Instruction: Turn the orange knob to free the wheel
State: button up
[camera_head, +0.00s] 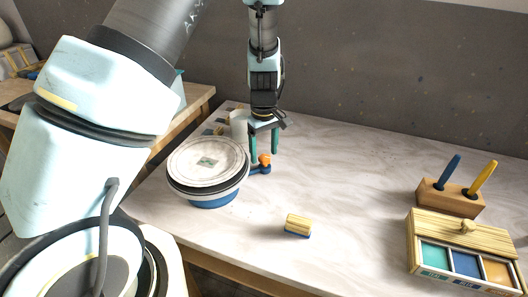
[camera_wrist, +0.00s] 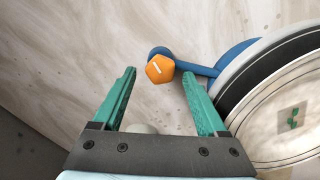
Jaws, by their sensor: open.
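The orange knob (camera_head: 265,158) sits on a blue arm (camera_wrist: 200,66) that reaches out from the base of the pottery wheel. In the wrist view the knob (camera_wrist: 160,68) shows a short white mark on its top. The wheel (camera_head: 207,163) has a pale round top with a small green square, a black band and a blue base; part of it also shows in the wrist view (camera_wrist: 268,125). My gripper (camera_head: 264,142) is open and empty, fingers pointing down. In the wrist view the knob lies between the lines of the two fingers (camera_wrist: 160,82), slightly beyond their tips, not gripped.
A white cup (camera_head: 239,125) stands behind the wheel. A wooden block with a blue base (camera_head: 297,226) lies on the table in front. At right are a wooden holder (camera_head: 449,198) with two tools and a lidded box of glazes (camera_head: 465,262). The table centre is clear.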

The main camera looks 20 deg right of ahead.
aim_at(264, 156)
notch_tip(264, 156, up, 10)
jog(key=b, duration=0.1)
jog(key=shift+r+b, duration=0.15)
jog(key=shift+b, duration=0.2)
jog(key=a, duration=0.3)
jog(key=w+a, duration=0.1)
jog(key=a, duration=0.2)
jog(key=w+a+r, duration=0.1)
jog(key=a, duration=0.3)
jog(key=s+a+r+m, duration=0.1)
jog(key=s+a, duration=0.2)
jog(key=a, duration=0.7)
jog(key=s+a+m+t, duration=0.1)
jog(key=s+a+m, duration=0.1)
jog(key=a, duration=0.8)
jog(key=shift+s+a+r+m+t, duration=0.3)
jog(key=shift+s+a+r, duration=0.1)
jog(key=shift+s, duration=0.2)
